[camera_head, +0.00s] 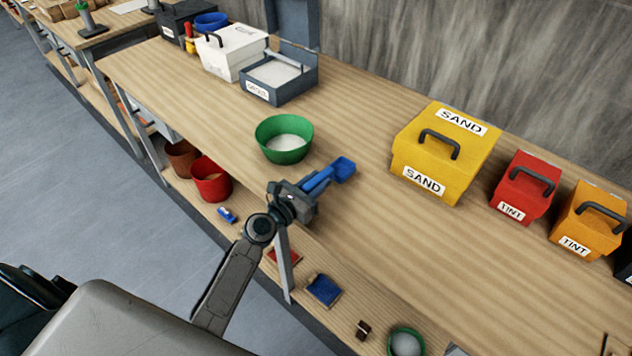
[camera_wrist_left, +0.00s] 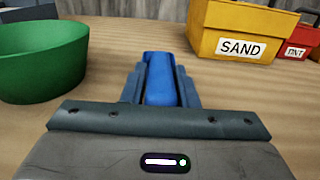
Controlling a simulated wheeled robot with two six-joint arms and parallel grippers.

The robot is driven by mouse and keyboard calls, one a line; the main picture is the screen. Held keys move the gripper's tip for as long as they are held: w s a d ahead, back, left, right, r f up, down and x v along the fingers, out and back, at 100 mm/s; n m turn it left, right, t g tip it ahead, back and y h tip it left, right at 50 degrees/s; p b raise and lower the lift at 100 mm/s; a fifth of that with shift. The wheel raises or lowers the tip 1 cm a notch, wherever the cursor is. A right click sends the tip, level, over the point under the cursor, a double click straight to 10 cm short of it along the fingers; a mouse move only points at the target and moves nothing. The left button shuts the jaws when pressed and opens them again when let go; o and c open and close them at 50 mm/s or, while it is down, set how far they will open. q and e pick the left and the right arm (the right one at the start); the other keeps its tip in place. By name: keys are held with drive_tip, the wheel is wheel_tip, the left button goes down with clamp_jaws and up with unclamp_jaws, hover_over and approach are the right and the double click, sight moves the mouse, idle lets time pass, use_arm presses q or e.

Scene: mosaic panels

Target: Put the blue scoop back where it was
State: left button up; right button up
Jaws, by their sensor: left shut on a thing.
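The blue scoop (camera_head: 343,168) is held above the wooden bench by my left gripper (camera_head: 316,184), its square end pointing to the far right. The gripper is shut on its handle. In the left wrist view, the scoop's blue handle (camera_wrist_left: 159,68) lies between the two fingers (camera_wrist_left: 160,92), and the far end is hard to make out. The green bowl (camera_head: 284,139) with pale powder stands just left of the gripper; it also shows in the left wrist view (camera_wrist_left: 38,62). My right gripper is not in view.
An open grey box (camera_head: 283,88) of pale material and a closed white box (camera_head: 232,52) stand at the back. A yellow SAND box (camera_head: 478,160), red TINT box (camera_head: 525,188) and orange TINT box (camera_head: 590,216) stand right.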

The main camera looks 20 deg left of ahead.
use_arm(q)
drive_tip(key=shift+f, duration=0.25)
drive_tip(key=o, duration=1.1)
drive_tip(key=shift+c, duration=0.2)
drive_tip(key=b+v, duration=0.2)
drive_tip(key=v, duration=0.8)
drive_tip(key=shift+s, duration=0.4)
